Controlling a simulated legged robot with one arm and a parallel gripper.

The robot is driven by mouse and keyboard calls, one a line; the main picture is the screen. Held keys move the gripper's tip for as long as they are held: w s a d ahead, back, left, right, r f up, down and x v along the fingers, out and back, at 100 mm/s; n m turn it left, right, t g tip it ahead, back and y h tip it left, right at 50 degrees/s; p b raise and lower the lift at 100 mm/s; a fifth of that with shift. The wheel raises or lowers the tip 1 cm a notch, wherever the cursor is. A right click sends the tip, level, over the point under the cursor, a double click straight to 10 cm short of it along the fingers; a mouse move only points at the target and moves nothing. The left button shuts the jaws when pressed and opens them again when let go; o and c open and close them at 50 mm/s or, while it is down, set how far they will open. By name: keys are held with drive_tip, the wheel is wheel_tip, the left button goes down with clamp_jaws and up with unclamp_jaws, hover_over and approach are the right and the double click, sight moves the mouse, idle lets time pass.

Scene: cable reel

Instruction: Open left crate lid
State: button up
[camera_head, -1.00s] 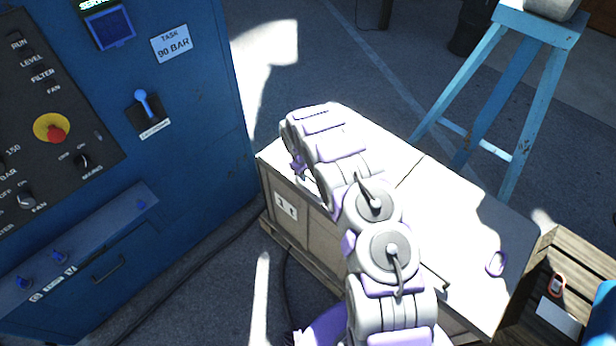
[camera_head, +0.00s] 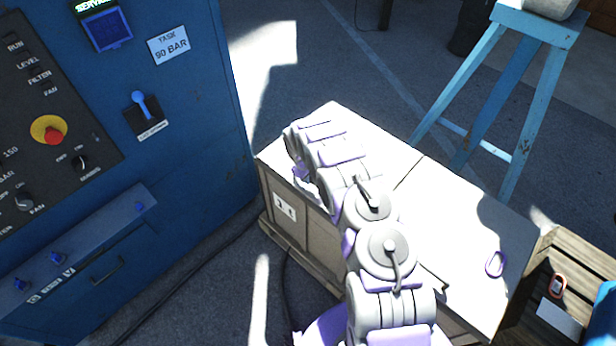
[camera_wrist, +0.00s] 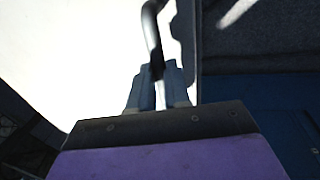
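The left crate (camera_head: 283,207) is a pale box with a bright flat top, the left lid (camera_head: 345,118), which looks closed. My arm reaches over it, and my gripper is mostly hidden behind the arm's end in the head view. In the wrist view my gripper (camera_wrist: 160,78) has its two fingers close together. A thin dark curved bar (camera_wrist: 152,35), apparently the lid's handle, runs down between the fingertips, and they look shut on it. The bright lid (camera_wrist: 70,45) fills the upper left there.
A blue control cabinet (camera_head: 190,130) stands close at the left. A second pale lid (camera_head: 455,230) adjoins at the right, with a purple ring (camera_head: 495,264) on it. Dark cables cross the floor.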

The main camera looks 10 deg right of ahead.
drive_tip(key=shift+d, duration=0.1)
clamp_jaws()
drive_tip(key=shift+r, duration=0.1)
